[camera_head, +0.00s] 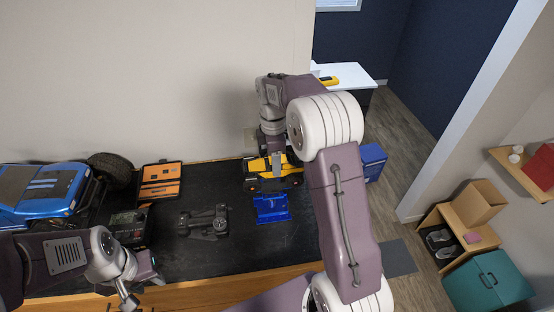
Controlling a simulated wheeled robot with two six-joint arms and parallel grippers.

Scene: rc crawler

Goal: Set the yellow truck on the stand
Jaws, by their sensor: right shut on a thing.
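The yellow truck (262,184) with dark wheels is at the right end of the black worktop, just behind the blue stand (271,208). My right gripper (277,166) comes down from above and is shut on the truck's upper part, which it partly hides. The truck looks level; I cannot tell whether its wheels touch the worktop. The stand is empty, on the worktop in front of the truck. My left gripper (132,296) is at the lower left, near the worktop's front edge, away from the truck; its fingers are too unclear to tell open from shut.
A large blue truck (42,190) stands at the left. An orange-lined tool case (160,182), a dark device (128,226) and a grey chassis part (203,222) lie on the worktop (240,250). A blue bin (373,161) stands beyond the right end.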

